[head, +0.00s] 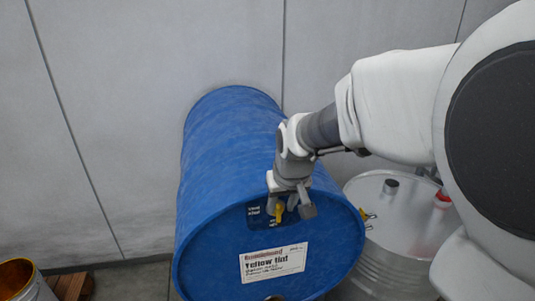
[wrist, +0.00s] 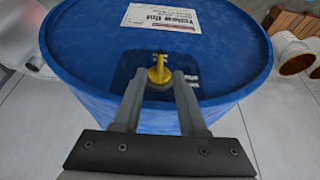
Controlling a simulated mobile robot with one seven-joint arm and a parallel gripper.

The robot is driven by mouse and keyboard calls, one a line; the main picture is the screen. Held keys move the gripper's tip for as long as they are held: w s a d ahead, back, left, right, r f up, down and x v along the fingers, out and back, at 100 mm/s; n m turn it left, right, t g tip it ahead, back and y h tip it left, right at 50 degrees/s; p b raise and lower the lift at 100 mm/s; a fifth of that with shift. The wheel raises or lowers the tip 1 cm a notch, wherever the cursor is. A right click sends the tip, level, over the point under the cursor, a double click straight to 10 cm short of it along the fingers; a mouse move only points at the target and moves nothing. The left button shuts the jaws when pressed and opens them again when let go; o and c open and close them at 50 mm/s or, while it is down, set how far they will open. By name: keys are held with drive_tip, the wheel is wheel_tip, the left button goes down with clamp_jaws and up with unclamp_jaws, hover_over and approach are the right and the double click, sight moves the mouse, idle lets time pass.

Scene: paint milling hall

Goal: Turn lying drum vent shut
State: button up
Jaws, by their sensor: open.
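A blue drum (head: 225,150) lies on its side against the wall, its round end facing me with a white "Yellow tint" label (head: 273,262). A small yellow vent handle (head: 279,211) sits on a dark plate near the upper edge of that end. In the wrist view the yellow handle (wrist: 159,70) stands up from its base between the tips of my gripper (wrist: 160,80). My gripper (head: 290,208) is open, one finger on each side of the handle, with a gap showing; contact cannot be told. The fingers partly hide the plate and its lettering.
A silver upright drum (head: 395,225) with a dark cap and a red cap stands close to the right of the blue drum. An open container with yellow inside (head: 22,283) and a wooden pallet (head: 75,286) are at the lower left. A grey panelled wall (head: 110,110) stands behind.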

sight(280, 211)
drive_tip(key=shift+x, duration=2.5)
drive_tip(key=shift+c, duration=0.3)
clamp_jaws()
